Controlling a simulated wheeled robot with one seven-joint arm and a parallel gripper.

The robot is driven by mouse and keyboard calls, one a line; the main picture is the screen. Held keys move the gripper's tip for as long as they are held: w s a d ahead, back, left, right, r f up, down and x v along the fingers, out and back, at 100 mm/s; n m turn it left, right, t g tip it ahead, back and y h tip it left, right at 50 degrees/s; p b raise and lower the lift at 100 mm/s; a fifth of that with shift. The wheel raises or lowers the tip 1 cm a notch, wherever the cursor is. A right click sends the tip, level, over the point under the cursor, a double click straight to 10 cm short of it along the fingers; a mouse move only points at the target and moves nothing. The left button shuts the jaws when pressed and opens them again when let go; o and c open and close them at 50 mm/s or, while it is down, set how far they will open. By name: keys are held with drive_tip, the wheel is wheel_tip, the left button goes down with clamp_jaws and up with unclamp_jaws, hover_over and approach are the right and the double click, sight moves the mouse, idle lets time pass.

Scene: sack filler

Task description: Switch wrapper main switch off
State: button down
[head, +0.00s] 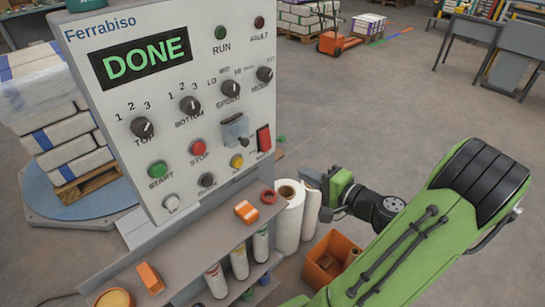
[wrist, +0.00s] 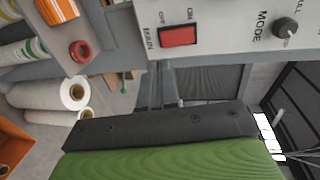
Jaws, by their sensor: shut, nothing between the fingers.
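The main switch (head: 263,139) is a red rocker at the lower right of the wrapper's control panel (head: 180,70). It also shows in the wrist view (wrist: 180,36), turned sideways, with MAIN, ON and OFF printed beside it. I cannot tell which side of the rocker is pressed in. The display (head: 143,62) reads DONE in green. My gripper (head: 312,178) is shut and empty, to the right of and below the switch, apart from the panel. In the wrist view its dark finger (wrist: 160,128) lies across the lower middle, clear of the switch.
A small grey block with a dark lever (head: 235,130) juts from the panel just left of the switch. A shelf with tubes (head: 239,261) runs below the panel.

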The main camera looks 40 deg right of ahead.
approach(265, 140)
drive_tip(key=w+a+f, duration=0.1)
drive_tip(key=w+f, duration=0.4)
drive_tip(key=w, duration=0.1)
drive_tip(key=shift+a, duration=0.1)
